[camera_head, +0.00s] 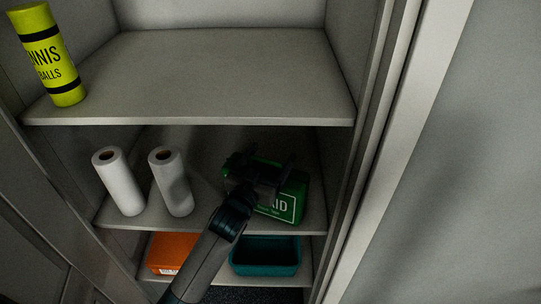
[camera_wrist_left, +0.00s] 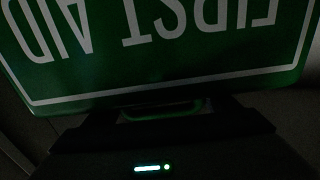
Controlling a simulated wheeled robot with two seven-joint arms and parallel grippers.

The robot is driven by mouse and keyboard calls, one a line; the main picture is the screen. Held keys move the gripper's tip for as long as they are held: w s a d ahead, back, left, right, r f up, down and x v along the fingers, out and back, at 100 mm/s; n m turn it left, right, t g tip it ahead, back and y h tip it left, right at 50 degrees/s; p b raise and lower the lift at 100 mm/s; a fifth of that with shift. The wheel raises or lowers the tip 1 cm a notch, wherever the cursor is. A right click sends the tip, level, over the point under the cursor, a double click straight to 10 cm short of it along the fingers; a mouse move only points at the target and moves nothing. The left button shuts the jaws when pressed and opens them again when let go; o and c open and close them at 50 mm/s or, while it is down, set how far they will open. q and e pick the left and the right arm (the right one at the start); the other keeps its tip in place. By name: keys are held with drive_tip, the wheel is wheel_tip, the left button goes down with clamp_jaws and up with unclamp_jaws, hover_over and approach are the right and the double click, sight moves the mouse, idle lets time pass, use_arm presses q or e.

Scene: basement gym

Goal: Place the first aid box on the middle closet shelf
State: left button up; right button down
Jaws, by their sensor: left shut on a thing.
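The green first aid box (camera_head: 291,204) with white lettering is at the right side of the middle closet shelf (camera_head: 207,216) in the head view. It looks tilted slightly, and I cannot tell whether its underside touches the shelf. My left gripper (camera_head: 262,180) reaches in from below and is shut on the box near its top, covering part of it. In the left wrist view the box's lettered face (camera_wrist_left: 160,45) fills the upper picture, upside down, close to the gripper. My right gripper is in neither view.
Two white paper rolls (camera_head: 119,182) (camera_head: 171,183) stand at the left of the middle shelf. A yellow tennis ball can (camera_head: 48,56) stands on the upper shelf (camera_head: 200,75). The lower shelf holds an orange box (camera_head: 172,252) and a teal bin (camera_head: 265,256). The closet's right side wall is close to the box.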

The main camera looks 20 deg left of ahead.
use_arm(q)
drive_tip(key=shift+f, duration=0.1)
drive_tip(key=o, duration=2.1)
drive_tip(key=shift+c, duration=0.2)
drive_tip(key=shift+s+f, duration=0.1)
drive_tip(key=shift+s, duration=0.05)
drive_tip(key=shift+s+a+b, duration=0.1)
drive_tip(key=shift+s+b, duration=0.2)
drive_tip(key=shift+s, duration=0.25)
drive_tip(key=s+a+b, duration=0.1)
drive_tip(key=s+b, duration=0.1)
drive_tip(key=s, duration=0.8)
drive_tip(key=shift+s+b, duration=0.3)
drive_tip(key=shift+b, duration=0.05)
drive_tip(key=shift+a, duration=0.1)
